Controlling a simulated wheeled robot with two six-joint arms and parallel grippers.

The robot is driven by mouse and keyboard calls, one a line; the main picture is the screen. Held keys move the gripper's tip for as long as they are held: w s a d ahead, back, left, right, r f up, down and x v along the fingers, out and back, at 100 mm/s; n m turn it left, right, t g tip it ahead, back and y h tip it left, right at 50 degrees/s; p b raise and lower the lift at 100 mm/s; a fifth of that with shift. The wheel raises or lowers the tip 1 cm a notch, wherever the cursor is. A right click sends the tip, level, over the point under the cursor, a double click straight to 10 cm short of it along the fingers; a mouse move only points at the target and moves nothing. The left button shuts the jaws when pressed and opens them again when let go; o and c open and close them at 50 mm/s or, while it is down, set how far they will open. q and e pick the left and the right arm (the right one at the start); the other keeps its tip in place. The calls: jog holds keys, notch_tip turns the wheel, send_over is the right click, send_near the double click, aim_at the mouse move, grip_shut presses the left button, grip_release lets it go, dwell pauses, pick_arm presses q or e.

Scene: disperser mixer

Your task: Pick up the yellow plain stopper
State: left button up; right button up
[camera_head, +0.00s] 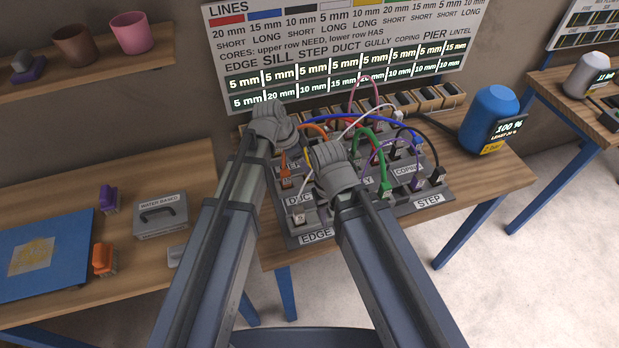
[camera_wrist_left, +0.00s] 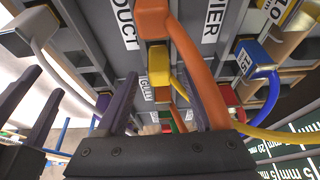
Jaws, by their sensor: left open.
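A yellow block (camera_wrist_left: 164,62), which I take for the yellow plain stopper, sits near the GULLY label in the left wrist view. An orange plug (camera_wrist_left: 152,18) and its thick cable partly cover the space around it. My left gripper (camera_wrist_left: 158,100) is open below the yellow block in that view, with the orange cable crossing in front of its right finger. In the head view my left gripper (camera_head: 275,125) is over the panel's left side, fingertips hidden. My right gripper (camera_head: 335,168) is over the panel's middle. Dark prongs at the wrist view's left look like its fingers.
The grey panel (camera_head: 305,237) is crowded with coloured cables and plugs. A blue plug (camera_wrist_left: 250,60) and a yellow cable (camera_wrist_left: 275,134) are near in the wrist view. A blue tank (camera_head: 489,115) stands right of the panel. A grey box (camera_head: 160,213) stands on the left table.

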aim_at(312, 220)
pick_arm(q)
jog(key=b+x, duration=0.3)
jog(key=x, duration=0.1)
jog(key=shift+a+f, duration=0.1)
jog(key=shift+a, duration=0.1)
pick_arm(e)
notch_tip(312, 220, down, 4)
jog(key=shift+r, duration=0.1)
pick_arm(q)
jog(key=shift+s, duration=0.1)
jog(key=shift+c, duration=0.2)
pick_arm(e)
jog(key=shift+r, duration=0.1)
pick_arm(q)
grip_shut()
